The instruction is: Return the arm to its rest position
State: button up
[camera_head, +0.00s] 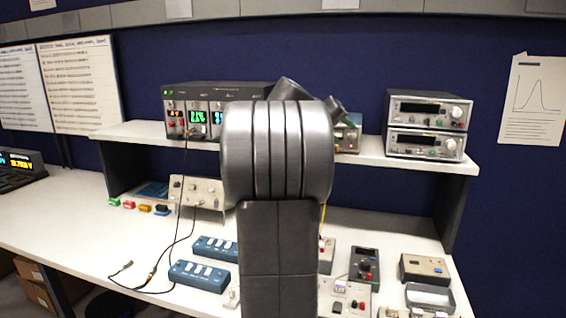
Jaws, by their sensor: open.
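My arm (278,200) rises upright through the middle of the head view. Its dark lower link runs up from the bottom edge to a thick grey ribbed joint. Smaller grey parts of the arm show just above and behind this joint, in front of the shelf. My gripper is not visible; the arm itself may hide it. No object can be seen held by the arm.
A white bench (80,208) carries a raised shelf (370,158). Stacked power supplies (427,125) stand on the shelf at right, a multi-display instrument (197,112) at left. Blue switch boxes (200,274), a dark meter (364,265) and loose cables lie on the bench.

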aim_at(350, 137)
jog(key=x, duration=0.3)
jog(key=shift+w+d, duration=0.15)
jog(key=shift+f, duration=0.1)
